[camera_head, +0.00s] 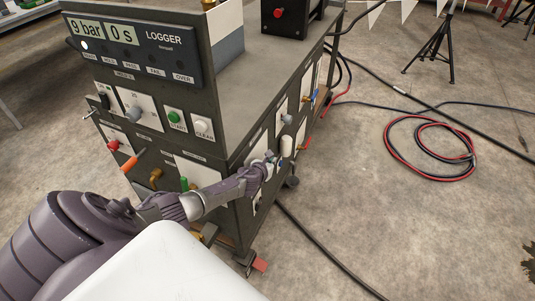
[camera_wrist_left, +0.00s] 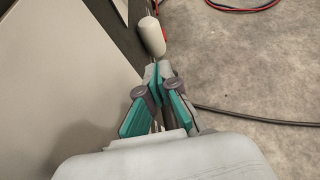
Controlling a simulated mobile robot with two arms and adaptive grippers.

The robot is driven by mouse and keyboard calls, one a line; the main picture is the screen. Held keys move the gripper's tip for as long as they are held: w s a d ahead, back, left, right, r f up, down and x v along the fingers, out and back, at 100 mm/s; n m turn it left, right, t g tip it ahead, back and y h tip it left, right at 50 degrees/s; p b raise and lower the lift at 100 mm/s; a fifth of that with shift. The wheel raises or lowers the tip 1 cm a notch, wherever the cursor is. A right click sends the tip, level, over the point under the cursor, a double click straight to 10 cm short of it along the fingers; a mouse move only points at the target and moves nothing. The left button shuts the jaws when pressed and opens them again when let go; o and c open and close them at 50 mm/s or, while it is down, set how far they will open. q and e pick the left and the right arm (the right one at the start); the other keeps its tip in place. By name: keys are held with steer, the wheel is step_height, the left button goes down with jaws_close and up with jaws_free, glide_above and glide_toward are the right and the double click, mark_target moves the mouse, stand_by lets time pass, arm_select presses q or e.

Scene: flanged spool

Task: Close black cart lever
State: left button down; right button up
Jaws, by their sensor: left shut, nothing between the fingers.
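The black cart (camera_head: 235,215) stands in the middle of the head view, with controls on its front and right side. A pale rounded lever handle (camera_head: 286,146) sticks out from the right side panel. In the left wrist view a pale handle (camera_wrist_left: 151,37) stands just beyond my fingertips. My left gripper (camera_head: 264,168) is at that right side panel, just left of the pale handle. Its fingers are closed together and empty, as the left wrist view shows (camera_wrist_left: 156,72). Whether the fingertips touch the handle I cannot tell. The gripper hides part of the side panel. My right gripper is not in view.
A grey knob (camera_head: 287,119) sits above the pale handle. An orange handle (camera_head: 129,163) and a green button (camera_head: 174,117) are on the cart front. A red and black hose coil (camera_head: 430,150) and dark cables lie on the floor at right. Much floor there is bare.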

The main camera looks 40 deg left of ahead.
arm_select(q)
steer(key=shift+w+a+f+b, duration=0.15)
steer(key=shift+w+f+b, duration=0.2)
steer(key=shift+f, duration=0.2)
steer(key=shift+w+a+f+b, duration=0.1)
steer(key=shift+f+b, duration=0.15)
steer(key=shift+b, duration=0.1)
steer(key=shift+w+f, duration=0.1)
steer(key=shift+f, duration=0.05)
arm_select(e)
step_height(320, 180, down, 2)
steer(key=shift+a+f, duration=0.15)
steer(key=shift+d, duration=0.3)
